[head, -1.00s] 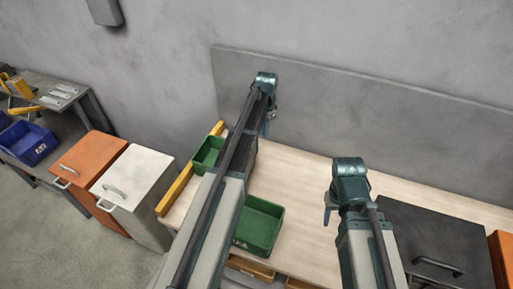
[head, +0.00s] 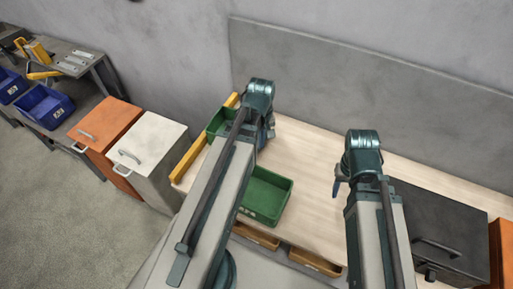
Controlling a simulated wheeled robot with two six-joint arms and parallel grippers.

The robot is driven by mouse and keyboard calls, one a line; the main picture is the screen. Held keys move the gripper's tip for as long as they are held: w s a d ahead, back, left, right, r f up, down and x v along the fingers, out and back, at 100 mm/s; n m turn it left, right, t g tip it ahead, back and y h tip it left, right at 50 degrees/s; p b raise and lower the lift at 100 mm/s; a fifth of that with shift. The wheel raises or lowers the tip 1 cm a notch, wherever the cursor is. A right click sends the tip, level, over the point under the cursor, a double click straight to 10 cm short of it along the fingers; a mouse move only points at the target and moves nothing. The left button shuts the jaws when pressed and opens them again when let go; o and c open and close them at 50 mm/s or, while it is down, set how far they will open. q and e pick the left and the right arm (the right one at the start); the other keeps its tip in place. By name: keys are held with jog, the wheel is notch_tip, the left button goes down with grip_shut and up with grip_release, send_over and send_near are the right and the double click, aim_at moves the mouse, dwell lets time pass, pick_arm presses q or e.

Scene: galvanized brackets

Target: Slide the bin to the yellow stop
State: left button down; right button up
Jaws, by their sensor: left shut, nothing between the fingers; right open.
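A yellow bar (head: 204,143), the stop, runs along the left edge of the wooden table (head: 310,185). A small green bin (head: 218,124) sits at the back left close beside the bar, partly hidden by my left arm; I cannot tell whether they touch. A second, larger-looking green bin (head: 266,197) sits nearer the front, right of my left arm, which hides its left part. My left gripper (head: 268,135) is shut and empty, pointing down behind the nearer bin, to the right of the far one. My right gripper (head: 337,186) is open and empty over the table, right of the nearer bin.
A dark box with a handle (head: 440,235) stands at the table's right. Wooden drawers (head: 315,262) show under the front edge. White (head: 150,160) and orange (head: 103,130) cabinets stand left of the table. A grey panel (head: 370,95) backs it. The tabletop middle is clear.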

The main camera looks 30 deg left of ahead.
pick_arm(q)
jog(key=shift+f, duration=0.15)
jog(key=w+a+f+b, duration=0.2)
jog(key=a+f+b, duration=0.1)
jog(key=f+b, duration=0.6)
jog(key=shift+w+f+b, duration=0.35)
jog(key=shift+w+b, duration=0.05)
jog(key=shift+b, duration=0.05)
jog(key=shift+w+a, duration=0.8)
jog(key=shift+s, duration=0.15)
